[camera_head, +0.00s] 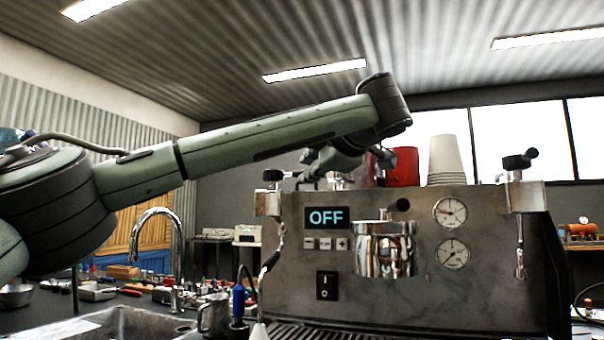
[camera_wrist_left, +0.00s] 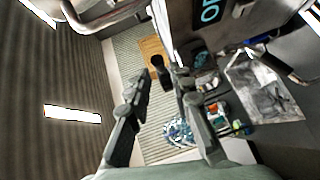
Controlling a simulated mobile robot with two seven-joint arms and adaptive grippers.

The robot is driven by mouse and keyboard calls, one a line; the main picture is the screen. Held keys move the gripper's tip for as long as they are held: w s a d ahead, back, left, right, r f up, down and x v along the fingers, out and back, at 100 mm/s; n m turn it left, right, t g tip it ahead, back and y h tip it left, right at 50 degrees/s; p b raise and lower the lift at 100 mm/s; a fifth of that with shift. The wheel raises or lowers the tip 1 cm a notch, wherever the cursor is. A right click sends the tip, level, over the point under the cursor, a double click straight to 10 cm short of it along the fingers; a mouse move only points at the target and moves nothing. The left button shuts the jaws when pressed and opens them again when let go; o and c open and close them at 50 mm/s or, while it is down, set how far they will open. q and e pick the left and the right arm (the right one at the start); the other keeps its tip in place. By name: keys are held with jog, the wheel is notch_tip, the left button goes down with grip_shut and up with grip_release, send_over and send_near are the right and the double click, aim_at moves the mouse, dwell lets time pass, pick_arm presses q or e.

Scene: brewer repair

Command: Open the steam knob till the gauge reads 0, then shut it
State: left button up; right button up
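The espresso machine (camera_head: 330,275) stands at right of centre in the head view, its display (camera_head: 327,217) reading OFF. A black steam knob (camera_head: 272,175) sits at its top left corner and another (camera_head: 519,161) at its top right. Two round gauges (camera_head: 450,212) (camera_head: 452,253) are on the front; their readings are too small to tell. My left gripper (camera_head: 300,175) is by the left knob, partly hidden behind my arm. In the left wrist view my left gripper (camera_wrist_left: 162,78) is open, with a dark knob (camera_wrist_left: 157,62) between and just beyond its fingertips. My right gripper is not visible.
A red container (camera_head: 404,166) and stacked pale cups (camera_head: 447,158) stand on the machine. A chrome tap (camera_head: 157,213) and sink (camera_head: 120,322) are at left. A metal pitcher (camera_head: 213,314) and a blue-handled tool (camera_head: 239,301) stand before the machine. The right front is clear.

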pick_arm(q)
jog(key=f+v, duration=0.1)
jog(key=v, duration=0.6)
jog(key=shift+r, duration=0.4)
jog(key=shift+o, duration=0.5)
dwell(0.5)
